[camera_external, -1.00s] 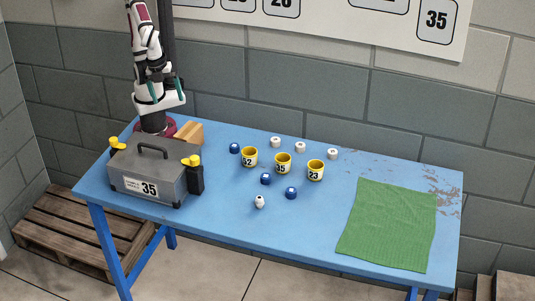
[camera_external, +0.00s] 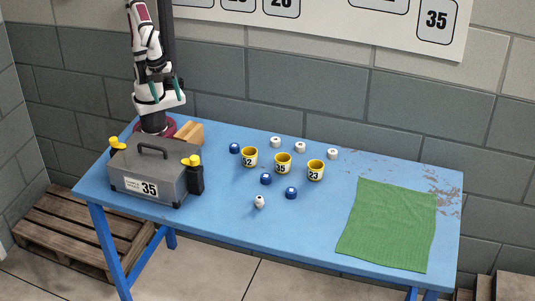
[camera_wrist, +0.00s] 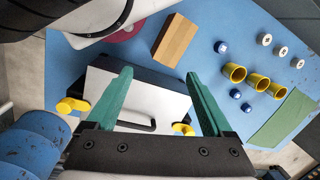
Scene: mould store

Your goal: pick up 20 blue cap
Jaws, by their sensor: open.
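Several small blue caps lie on the blue table: one (camera_external: 235,148) left of the yellow cups, one (camera_external: 266,179) in front of them, and one (camera_external: 291,193) further forward. In the wrist view they show at the right, one (camera_wrist: 221,47) near the wooden block and two (camera_wrist: 236,94) (camera_wrist: 247,108) beside the cups. Their numbers are too small to read. My gripper (camera_wrist: 152,98) has its two green fingers spread, with nothing between them. It is high by the arm's base, above the grey toolbox and well away from the caps; it also shows in the external view (camera_external: 166,90).
Three yellow cups (camera_external: 250,157) (camera_external: 283,164) (camera_external: 316,170) stand mid-table, with white caps (camera_external: 300,147) behind and a white piece (camera_external: 259,201) in front. The grey toolbox (camera_external: 150,172) and wooden block (camera_external: 188,132) are left. A green cloth (camera_external: 388,222) lies right.

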